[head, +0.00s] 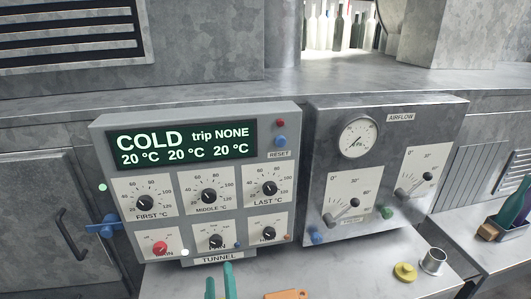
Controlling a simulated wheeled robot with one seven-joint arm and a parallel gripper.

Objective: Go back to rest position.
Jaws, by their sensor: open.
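My gripper (219,282) shows only as two teal fingertips at the bottom edge of the head view. They stand apart with nothing visible between them, so it is open and seems empty. The fingertips appear just in front of the lower edge of the TUNNEL control panel (180,176); whether they touch it I cannot tell. The rest of the gripper and the arm is out of frame. The panel's screen (183,144) reads COLD, trip NONE and 20 °C three times.
An AIRFLOW panel (315,150) with a gauge and two levers stands to the right. On the grey worktop (350,275) are an orange piece (287,294), a yellow knob-like piece (404,271) and a metal cup (433,262). A blue handle (103,226) juts out left of the TUNNEL panel.

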